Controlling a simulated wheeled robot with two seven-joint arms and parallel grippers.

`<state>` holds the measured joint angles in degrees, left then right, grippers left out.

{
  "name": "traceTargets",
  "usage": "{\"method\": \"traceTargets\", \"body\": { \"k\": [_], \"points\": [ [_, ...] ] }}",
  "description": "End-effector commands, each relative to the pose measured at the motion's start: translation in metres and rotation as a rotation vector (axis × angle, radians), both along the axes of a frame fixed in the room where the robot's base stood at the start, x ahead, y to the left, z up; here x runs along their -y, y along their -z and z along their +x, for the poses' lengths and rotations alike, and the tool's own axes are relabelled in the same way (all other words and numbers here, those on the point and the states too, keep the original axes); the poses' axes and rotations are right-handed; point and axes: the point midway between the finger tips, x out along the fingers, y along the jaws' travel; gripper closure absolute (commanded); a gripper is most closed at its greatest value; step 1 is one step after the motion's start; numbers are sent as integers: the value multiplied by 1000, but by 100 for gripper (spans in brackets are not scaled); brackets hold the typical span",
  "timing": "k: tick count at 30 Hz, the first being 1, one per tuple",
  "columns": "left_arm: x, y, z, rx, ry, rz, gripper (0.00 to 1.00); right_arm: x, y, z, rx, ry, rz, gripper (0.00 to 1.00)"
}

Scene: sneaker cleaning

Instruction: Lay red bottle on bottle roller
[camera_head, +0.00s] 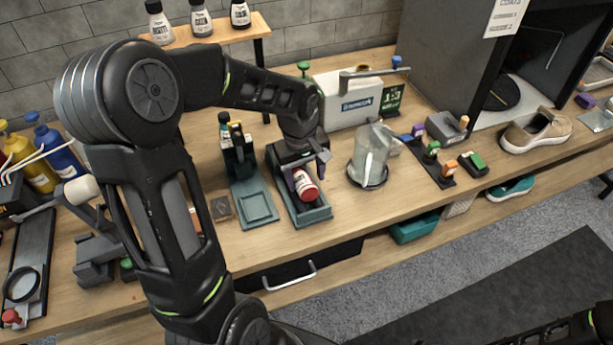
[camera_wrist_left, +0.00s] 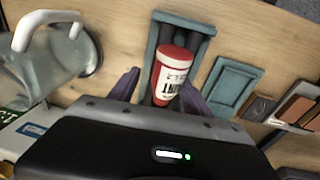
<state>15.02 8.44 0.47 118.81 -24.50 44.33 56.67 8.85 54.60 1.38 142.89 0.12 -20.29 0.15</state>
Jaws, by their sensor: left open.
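The red bottle (camera_head: 306,186) lies on its side on the bottle roller (camera_head: 318,214), a teal tray with dark rollers. In the left wrist view the red bottle (camera_wrist_left: 174,72) has a white label and lies along the dark rollers inside the teal frame of the bottle roller (camera_wrist_left: 208,28). My left gripper (camera_head: 306,172) is over the roller. Its purple fingers (camera_wrist_left: 160,90) are open, one on each side of the bottle, with visible gaps. My right gripper is not clearly in view; only a part of my right arm shows at the lower right.
A teal tray stand (camera_head: 257,208) is left of the roller, and a clear pitcher (camera_head: 374,152) stands to its right. A white box (camera_head: 346,100) is behind. A tan sneaker (camera_head: 537,130) lies farther right. Bare tabletop shows in front of the pitcher.

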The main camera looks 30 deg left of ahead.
Motion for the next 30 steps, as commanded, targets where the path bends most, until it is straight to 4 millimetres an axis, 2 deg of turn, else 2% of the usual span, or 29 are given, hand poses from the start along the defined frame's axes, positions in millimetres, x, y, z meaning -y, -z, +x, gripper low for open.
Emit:
{"method": "traceTargets", "body": {
  "k": [1, 10, 17, 24, 30],
  "points": [
    [2, 41, -23, -71, 8, -14, 35, 0, 10, 0, 0, 0, 0, 64],
    [2, 33, -22, -63, 8, -11, 35, 0, 11, 0, 0, 0, 0, 64],
    [4, -3, -24, -39, 6, -2, 35, 0, 14, 1, 1, -1, 1, 64],
    [9, -57, -25, -2, 1, 8, 35, -1, 15, 1, 3, -1, 2, 64],
    [11, -84, -26, 14, 0, 14, 35, -1, 14, 1, 3, -1, 3, 64]
  ]
}}
